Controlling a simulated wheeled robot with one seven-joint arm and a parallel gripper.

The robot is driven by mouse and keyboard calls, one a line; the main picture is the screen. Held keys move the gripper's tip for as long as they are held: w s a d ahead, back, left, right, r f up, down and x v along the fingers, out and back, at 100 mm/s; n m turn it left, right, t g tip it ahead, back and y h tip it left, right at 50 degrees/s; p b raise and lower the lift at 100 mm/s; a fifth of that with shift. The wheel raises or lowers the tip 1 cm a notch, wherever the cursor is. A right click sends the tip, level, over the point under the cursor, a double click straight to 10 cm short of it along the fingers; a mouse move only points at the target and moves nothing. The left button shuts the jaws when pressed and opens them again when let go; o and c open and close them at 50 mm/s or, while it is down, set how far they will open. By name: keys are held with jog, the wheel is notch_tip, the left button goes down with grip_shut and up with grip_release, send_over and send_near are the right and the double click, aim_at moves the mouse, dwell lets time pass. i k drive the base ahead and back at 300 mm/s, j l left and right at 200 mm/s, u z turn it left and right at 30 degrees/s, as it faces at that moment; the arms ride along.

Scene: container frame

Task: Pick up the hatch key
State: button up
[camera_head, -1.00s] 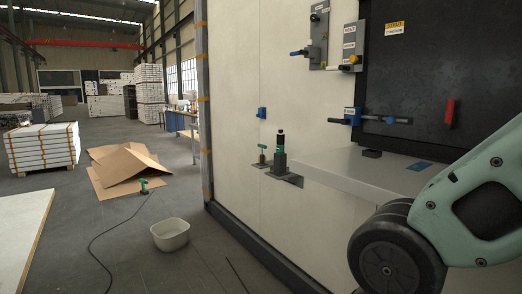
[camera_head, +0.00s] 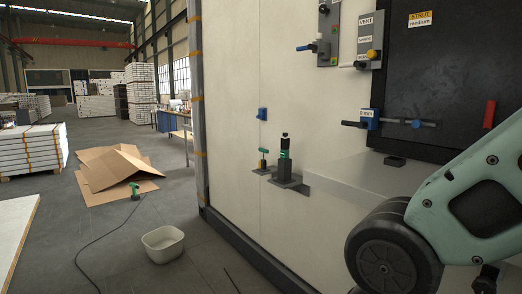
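A small green T-shaped handle (camera_head: 263,150) stands upright over a yellow part on a small dark wall bracket; it looks like the hatch key, but I cannot be sure. Close to its right, a taller black tool with a green band (camera_head: 285,145) stands upright in a dark block holder (camera_head: 284,177). Both are apart from my arm, which fills the lower right of the head view. My gripper's fingers do not show; only my pale green arm links and a dark round joint are visible.
A pale shelf (camera_head: 345,180) juts from the wall right of the holders, partly behind my arm. Above it are a dark panel (camera_head: 440,70) and a blue latch (camera_head: 369,120). A white tub (camera_head: 163,244), a cable and cardboard (camera_head: 112,165) lie on the floor at left.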

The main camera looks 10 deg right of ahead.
aim_at(260, 149)
jog(key=i+j, duration=0.25)
jog(key=i, duration=0.25)
jog(key=i+j+z, duration=0.1)
jog(key=i+j, duration=0.15)
jog(key=i, duration=0.2)
jog(key=i+j, duration=0.25)
jog(key=i, duration=0.25)
jog(key=i+j, duration=0.25)
jog(key=i, duration=0.2)
jog(key=z, duration=0.05)
